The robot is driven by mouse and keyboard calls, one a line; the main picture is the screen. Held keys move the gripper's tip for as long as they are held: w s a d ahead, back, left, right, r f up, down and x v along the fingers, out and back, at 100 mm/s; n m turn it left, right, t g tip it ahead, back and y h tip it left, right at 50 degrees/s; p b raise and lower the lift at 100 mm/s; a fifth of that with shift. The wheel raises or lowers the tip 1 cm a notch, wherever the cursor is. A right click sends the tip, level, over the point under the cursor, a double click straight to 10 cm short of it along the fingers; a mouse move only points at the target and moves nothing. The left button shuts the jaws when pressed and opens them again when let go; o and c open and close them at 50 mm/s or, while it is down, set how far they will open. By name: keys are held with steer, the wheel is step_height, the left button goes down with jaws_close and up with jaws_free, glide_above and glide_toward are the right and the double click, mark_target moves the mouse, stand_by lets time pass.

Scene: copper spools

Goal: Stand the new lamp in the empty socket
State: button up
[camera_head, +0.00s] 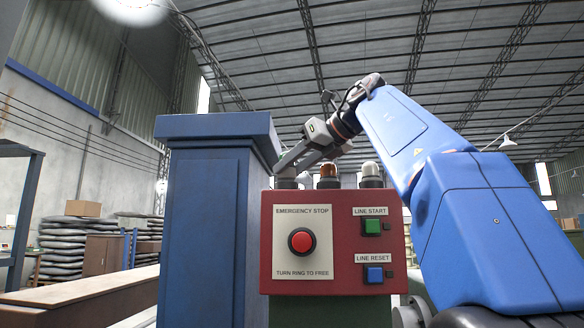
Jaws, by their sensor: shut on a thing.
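The red control box (336,255) carries a row of lamp positions on its top. An amber lamp (328,173) stands upright in the middle and a clear, whitish lamp (371,173) stands upright at the right. At the left end a short grey round piece (286,182) shows just below my fingertips; I cannot tell whether it is the socket or part of a lamp. My gripper (289,162) reaches in from the right, tilted down to the left, shut on the new lamp, which is mostly hidden by the fingers. I cannot tell whether that lamp touches the socket.
A tall blue cabinet (205,220) stands close at the left of the box and of my gripper. The box front has a red emergency stop button (302,240), a green button (372,226) and a blue button (374,274). Stacked sacks (75,245) lie far behind.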

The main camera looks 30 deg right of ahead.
steer(key=shift+f, duration=0.85)
stand_by(0.6)
steer(key=o, duration=1.2)
steer(key=shift+o, duration=0.2)
steer(key=v, duration=1.7)
steer(key=shift+s, duration=0.15)
steer(key=shift+d, duration=0.1)
